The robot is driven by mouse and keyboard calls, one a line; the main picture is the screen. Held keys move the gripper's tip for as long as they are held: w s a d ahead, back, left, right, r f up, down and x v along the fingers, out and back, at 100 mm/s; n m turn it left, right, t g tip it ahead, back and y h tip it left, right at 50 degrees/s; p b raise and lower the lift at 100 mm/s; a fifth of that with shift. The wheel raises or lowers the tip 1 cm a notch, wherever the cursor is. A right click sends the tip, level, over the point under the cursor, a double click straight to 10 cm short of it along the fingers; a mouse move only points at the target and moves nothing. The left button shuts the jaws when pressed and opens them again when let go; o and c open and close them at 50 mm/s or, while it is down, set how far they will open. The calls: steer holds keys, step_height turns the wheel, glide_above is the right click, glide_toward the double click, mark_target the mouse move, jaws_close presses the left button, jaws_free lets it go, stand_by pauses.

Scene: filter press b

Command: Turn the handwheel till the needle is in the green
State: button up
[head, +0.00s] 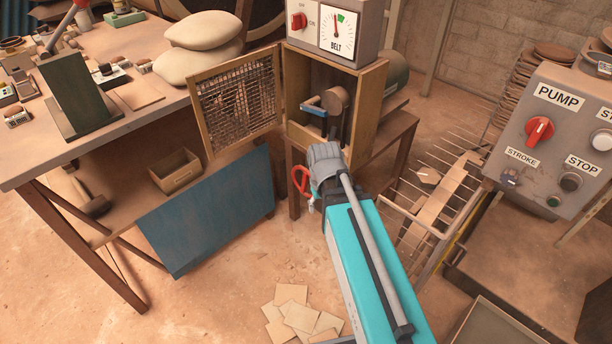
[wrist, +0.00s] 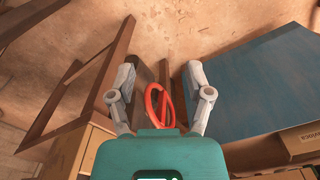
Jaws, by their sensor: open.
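The red handwheel (head: 301,181) sits low beside the open belt cabinet in the head view, partly behind my arm. In the wrist view the handwheel (wrist: 158,104) is a red ring seen at a slant, between the two fingers. My gripper (wrist: 161,76) is open, with a finger on either side of the wheel; contact cannot be made out. In the head view my own arm hides most of the gripper. The BELT gauge (head: 338,34) has a white face and a small green patch near the top. Its needle points nearly straight up, just left of the green.
The cabinet (head: 369,85) stands open, its mesh door (head: 238,98) swung left. A blue panel (head: 205,222) leans beside the bench (head: 150,125). A control box (head: 560,135) with PUMP and STOP stands right. Loose tiles (head: 298,312) lie on the floor.

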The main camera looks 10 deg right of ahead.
mark_target(306, 176)
steer(key=w+r+n+p, duration=0.2)
steer(key=w+n, duration=0.1)
steer(key=w, duration=0.8)
steer(key=w+r+n+p, duration=0.1)
steer(key=w+r+n, duration=0.1)
steer(key=w, duration=0.9)
steer(key=shift+a+n+p, duration=0.2)
steer(key=shift+n+p, duration=0.15)
steer(key=shift+n, duration=0.25)
steer(key=shift+w+f, duration=0.1)
steer(key=shift+f, duration=0.1)
step_height(306, 176, down, 13)
steer(key=b, duration=1.3)
steer(key=shift+f+b, duration=0.2)
steer(key=shift+b, duration=0.2)
jaws_close()
steer(key=shift+d, duration=0.25)
steer(key=shift+a, duration=0.1)
